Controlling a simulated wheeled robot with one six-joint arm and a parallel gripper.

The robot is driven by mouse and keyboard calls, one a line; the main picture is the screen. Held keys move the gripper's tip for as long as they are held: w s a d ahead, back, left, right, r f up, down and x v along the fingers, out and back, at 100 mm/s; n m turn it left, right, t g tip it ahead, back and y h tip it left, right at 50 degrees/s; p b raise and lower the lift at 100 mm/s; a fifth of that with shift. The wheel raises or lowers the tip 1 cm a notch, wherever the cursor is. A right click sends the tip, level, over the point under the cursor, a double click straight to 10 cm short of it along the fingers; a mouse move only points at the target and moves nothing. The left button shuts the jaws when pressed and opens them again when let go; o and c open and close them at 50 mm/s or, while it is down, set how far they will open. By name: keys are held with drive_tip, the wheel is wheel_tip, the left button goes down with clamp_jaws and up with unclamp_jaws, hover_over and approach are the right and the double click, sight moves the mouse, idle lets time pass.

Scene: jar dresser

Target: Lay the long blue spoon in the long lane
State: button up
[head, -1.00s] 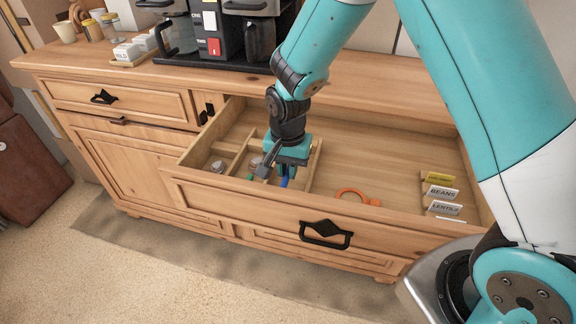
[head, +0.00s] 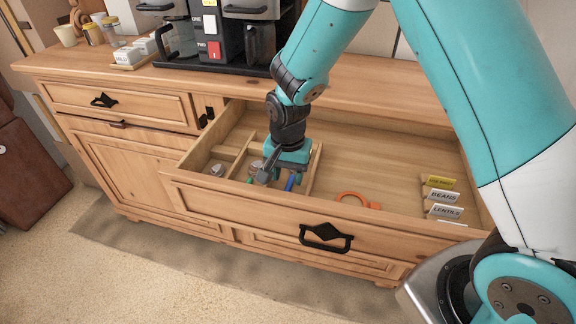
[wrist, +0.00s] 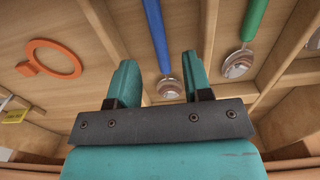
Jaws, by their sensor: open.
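The blue spoon (wrist: 158,38) lies lengthwise in a drawer lane between two wooden dividers. Its steel bowl (wrist: 169,89) shows between my gripper's fingers in the wrist view. In the head view only a short piece of the blue handle (head: 290,183) shows beside my gripper. My gripper (wrist: 158,62) is open and above the spoon, its fingers apart on either side of it; it also shows in the head view (head: 286,177). A green spoon (wrist: 252,18) lies in the neighbouring lane, to the right in the wrist view.
An orange ring (head: 358,198) lies on the open drawer floor right of the lanes. Label cards (head: 444,195) stand at the drawer's right end. Another steel bowl (head: 217,169) shows in the leftmost compartment. The drawer front (head: 330,215) and dividers border the lanes.

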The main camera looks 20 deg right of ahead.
wheel_tip(320, 180, up, 17)
drive_tip(key=b, duration=0.1)
drive_tip(key=shift+r+b, duration=0.2)
drive_tip(key=shift+b, duration=0.1)
idle(0.5)
drive_tip(key=s+a+r+n+y, duration=0.1)
drive_tip(key=s+n+y, duration=0.1)
drive_tip(key=s+n, duration=0.5)
drive_tip(key=s+a+r+n+y, duration=0.2)
drive_tip(key=s+n, duration=0.5)
drive_tip(key=s, duration=0.8)
drive_tip(key=shift+s, duration=0.35)
